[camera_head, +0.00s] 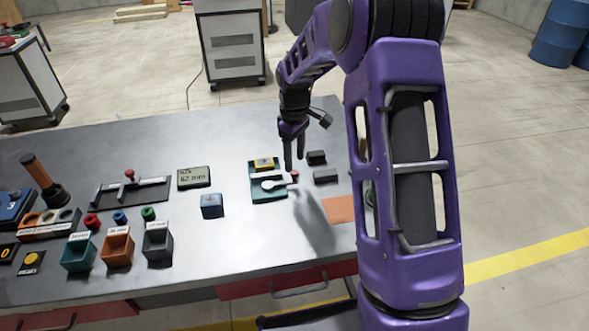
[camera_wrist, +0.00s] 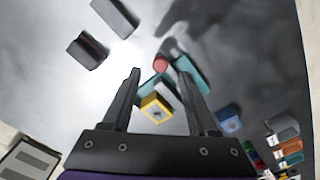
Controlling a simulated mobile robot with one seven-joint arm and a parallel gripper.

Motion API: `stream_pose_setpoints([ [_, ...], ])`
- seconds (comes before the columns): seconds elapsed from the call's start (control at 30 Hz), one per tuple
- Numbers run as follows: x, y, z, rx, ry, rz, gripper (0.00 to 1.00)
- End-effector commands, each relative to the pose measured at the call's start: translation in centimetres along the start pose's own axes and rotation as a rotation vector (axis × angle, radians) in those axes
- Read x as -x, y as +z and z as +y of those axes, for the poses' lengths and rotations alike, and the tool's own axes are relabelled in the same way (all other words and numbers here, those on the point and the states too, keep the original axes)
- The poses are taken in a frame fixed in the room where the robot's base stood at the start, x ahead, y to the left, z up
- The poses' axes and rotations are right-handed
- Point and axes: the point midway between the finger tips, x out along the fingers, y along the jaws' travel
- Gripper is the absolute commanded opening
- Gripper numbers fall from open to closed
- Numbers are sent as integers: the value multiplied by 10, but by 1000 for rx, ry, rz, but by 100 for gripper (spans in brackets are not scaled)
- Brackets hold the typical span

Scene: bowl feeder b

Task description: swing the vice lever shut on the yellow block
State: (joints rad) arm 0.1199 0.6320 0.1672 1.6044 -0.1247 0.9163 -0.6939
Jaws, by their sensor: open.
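The vice (camera_head: 266,195) has a teal base on the grey table. The yellow block (camera_head: 264,163) sits at its far side, beside a pale jaw. The vice lever (camera_head: 276,184) is a light bar with a red knob (camera_head: 294,174) at the vice's right side. My gripper (camera_head: 294,160) points down, open and empty, above the vice's right edge. In the wrist view the red knob (camera_wrist: 160,64) appears between the fingertips; I cannot tell whether they touch it. The yellow block (camera_wrist: 156,109) shows between the fingers, and they partly hide the vice.
Two dark blocks (camera_head: 316,157) (camera_head: 325,176) stand right of the vice. A blue cube (camera_head: 212,206) and a display (camera_head: 194,177) stand to its left. An orange patch (camera_head: 339,208) lies at the right. Small bins (camera_head: 117,246) and a tall-handled thing (camera_head: 45,180) are farther left.

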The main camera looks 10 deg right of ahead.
Motion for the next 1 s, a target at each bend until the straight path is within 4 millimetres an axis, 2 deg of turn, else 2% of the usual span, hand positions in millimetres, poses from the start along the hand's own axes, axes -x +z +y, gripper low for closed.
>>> stream_pose_setpoints([
  [0.1,-21,0,-1,0,-2,-2,60],
  [0.23,-34,0,-1,0,-1,-1,60],
  [0.63,-41,0,0,0,0,1,60],
  [0.9,-41,0,0,0,0,1,11],
  [0.97,-41,0,0,0,0,1,0],
  [1.0,-41,0,0,0,0,1,0],
])
